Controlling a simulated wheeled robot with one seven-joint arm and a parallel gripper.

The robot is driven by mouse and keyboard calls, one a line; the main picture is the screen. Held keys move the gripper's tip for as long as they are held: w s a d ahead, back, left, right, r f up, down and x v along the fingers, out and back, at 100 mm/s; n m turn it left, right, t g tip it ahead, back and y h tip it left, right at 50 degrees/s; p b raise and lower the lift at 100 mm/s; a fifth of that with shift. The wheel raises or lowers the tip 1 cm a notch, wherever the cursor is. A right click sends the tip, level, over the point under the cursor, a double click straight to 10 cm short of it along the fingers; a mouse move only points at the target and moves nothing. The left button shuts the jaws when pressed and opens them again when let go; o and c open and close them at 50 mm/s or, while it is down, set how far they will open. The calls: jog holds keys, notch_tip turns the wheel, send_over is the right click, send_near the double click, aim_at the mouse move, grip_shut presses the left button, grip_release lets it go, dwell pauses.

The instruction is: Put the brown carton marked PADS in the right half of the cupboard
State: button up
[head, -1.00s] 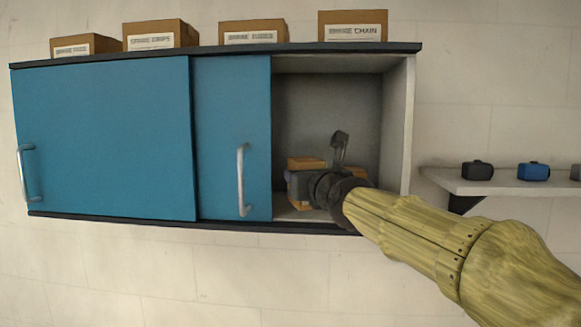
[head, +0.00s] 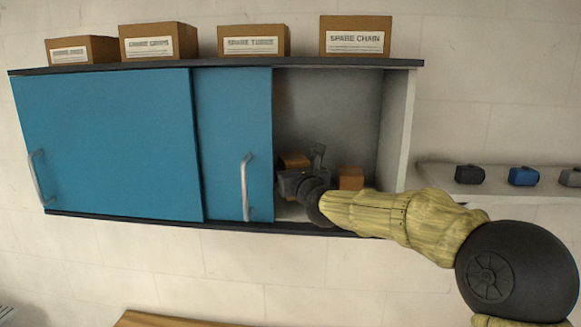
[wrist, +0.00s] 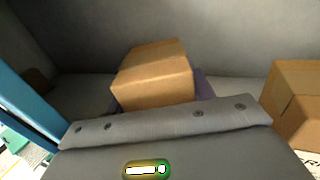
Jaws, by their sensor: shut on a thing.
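The wall cupboard (head: 398,135) has blue sliding doors, with its right end uncovered. My gripper (head: 292,178) is inside that opening, near the edge of the right-hand door. It is shut on a brown carton (head: 294,161), which shows just beyond the gripper. In the wrist view the held carton (wrist: 155,78) sits beyond the gripper's grey body, low over the cupboard floor. I cannot tell whether it touches the floor. No PADS marking is readable on it, and the fingertips are mostly hidden.
Another brown carton (head: 351,177) stands inside to the right; it also shows in the wrist view (wrist: 298,100). The blue door (head: 232,130) borders the opening on the left. Labelled cartons, including SPARE CHAIN (head: 355,40), stand on top. A side shelf (head: 480,188) holds small items.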

jog(key=shift+w+a+r+p, duration=0.2)
jog(key=shift+w+r+p, duration=0.15)
jog(key=shift+w, duration=0.15)
jog(key=shift+w+a+f, duration=0.1)
jog(key=shift+w+f, duration=0.15)
jog(key=shift+w+r+p, duration=0.1)
jog(key=shift+r+p, duration=0.05)
jog(key=shift+p, duration=0.2)
jog(key=shift+w+a, duration=0.2)
jog(key=shift+f+b, duration=0.3)
jog(key=shift+f, duration=1.55)
